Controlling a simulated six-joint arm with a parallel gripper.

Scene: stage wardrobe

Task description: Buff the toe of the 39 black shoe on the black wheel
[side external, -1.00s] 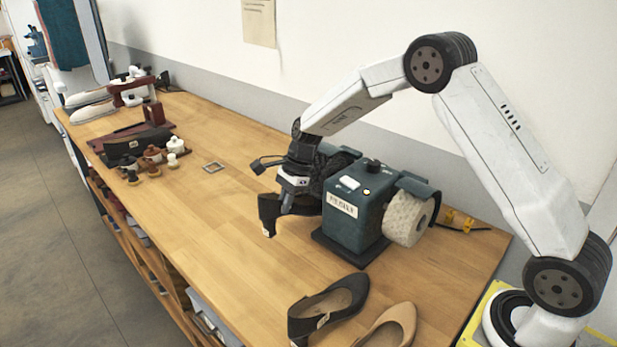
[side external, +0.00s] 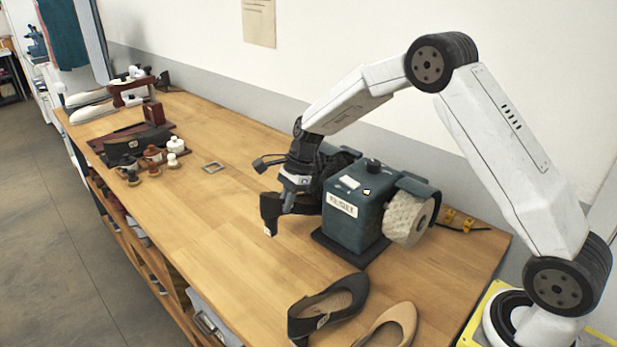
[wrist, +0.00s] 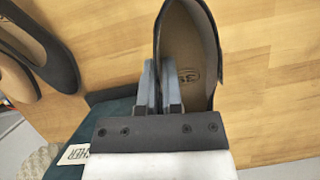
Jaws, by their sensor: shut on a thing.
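My gripper (side external: 290,192) is shut on the side wall of a black shoe (side external: 269,210), in front of the polisher's left end. In the wrist view the fingers (wrist: 160,75) pinch the wall of this shoe (wrist: 217,75). The insole number starts with 3; its second digit is unclear. The shoe's heel hangs above the bench, clear of it. The green polisher (side external: 351,217) has a dark wheel (side external: 311,202) at its left, largely hidden behind my gripper, and a pale wheel (side external: 408,219) at its right. Whether the toe touches the dark wheel is hidden.
Another black shoe (side external: 328,303) and a beige shoe (side external: 388,328) lie at the bench's front edge. Small jars (side external: 153,155) and a dark brush (side external: 125,143) stand further left.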

